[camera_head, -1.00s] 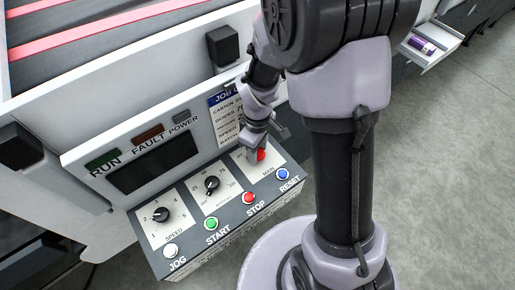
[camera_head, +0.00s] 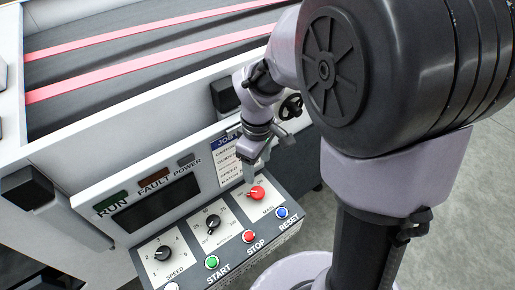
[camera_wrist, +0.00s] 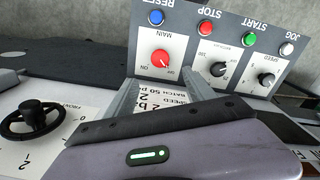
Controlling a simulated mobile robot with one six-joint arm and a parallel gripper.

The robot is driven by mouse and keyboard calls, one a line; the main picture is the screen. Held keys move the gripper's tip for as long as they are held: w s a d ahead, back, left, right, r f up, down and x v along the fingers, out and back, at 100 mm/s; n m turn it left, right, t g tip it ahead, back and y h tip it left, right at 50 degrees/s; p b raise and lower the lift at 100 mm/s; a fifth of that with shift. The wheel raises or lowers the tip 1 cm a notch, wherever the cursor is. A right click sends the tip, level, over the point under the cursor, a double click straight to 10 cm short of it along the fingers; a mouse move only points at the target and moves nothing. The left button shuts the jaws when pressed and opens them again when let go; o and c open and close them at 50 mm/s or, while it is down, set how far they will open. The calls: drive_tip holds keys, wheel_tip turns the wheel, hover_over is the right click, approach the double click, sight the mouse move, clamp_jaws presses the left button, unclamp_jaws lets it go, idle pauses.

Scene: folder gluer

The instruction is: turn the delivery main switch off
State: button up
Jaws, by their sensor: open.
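The main switch is a red rotary knob (camera_head: 257,192) on a white plate marked MAIN, on the sloped control panel. In the wrist view the knob (camera_wrist: 160,61) appears upside down, with ON and OFF labels beside it. A pale line crosses the knob, but I cannot tell surely which label it points to. My gripper (camera_head: 249,176) is just above and behind the knob in the head view. In the wrist view my gripper (camera_wrist: 160,84) has its two fingers spread apart, empty, with the knob visible beyond the tips and apart from them.
Blue RESET (camera_head: 282,212), red STOP (camera_head: 249,236) and green START (camera_head: 212,262) buttons line the panel's front edge. Two black knobs, the middle one (camera_head: 213,221) and SPEED (camera_head: 162,253), sit to the left. A black handwheel (camera_wrist: 34,119) stands near my gripper.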

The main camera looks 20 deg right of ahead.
wheel_tip(320, 180, up, 4)
drive_tip(key=shift+r+p, duration=0.25)
drive_tip(key=shift+p, duration=0.1)
